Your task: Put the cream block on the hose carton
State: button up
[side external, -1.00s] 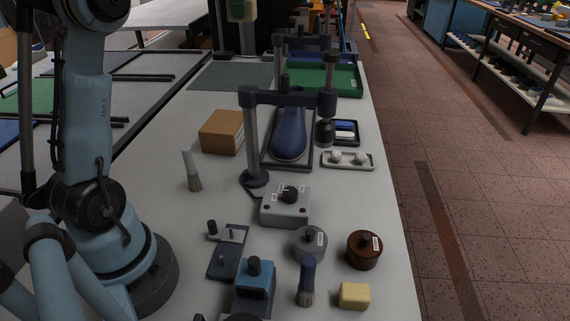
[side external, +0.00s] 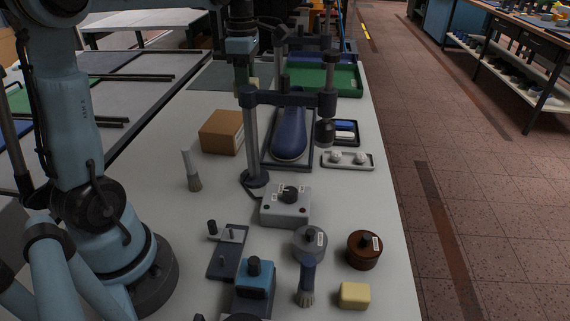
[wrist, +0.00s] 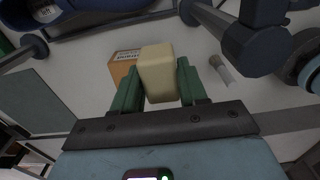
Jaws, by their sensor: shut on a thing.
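The cream block (wrist: 158,73) is held between the green fingers of my gripper (wrist: 160,86) in the wrist view. In the side external view, my gripper (side external: 246,82) is in the air behind the dark post stand, and the block shows only as a small pale patch. The hose carton (side external: 221,132) is a brown box on the bench, left of the blue shoe last, with a clear top. In the wrist view the carton (wrist: 122,68) lies beyond the block, partly hidden by it, with printed lettering on one face. The block is apart from the carton.
The dark post stand (side external: 252,140) and the blue shoe last (side external: 289,135) stand right of the carton. A brush (side external: 192,171) stands in front of it. A yellow block (side external: 355,295) sits at the front right. Bench between carton and brush is free.

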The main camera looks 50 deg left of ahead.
send_over(224, 121)
notch_tip(224, 121, down, 7)
jog(key=shift+r, duration=0.15)
jog(key=shift+f, duration=2.05)
jog(key=shift+f, duration=0.1)
jog(key=o, duration=1.1)
notch_tip(224, 121, up, 12)
jog(key=shift+r, duration=0.15)
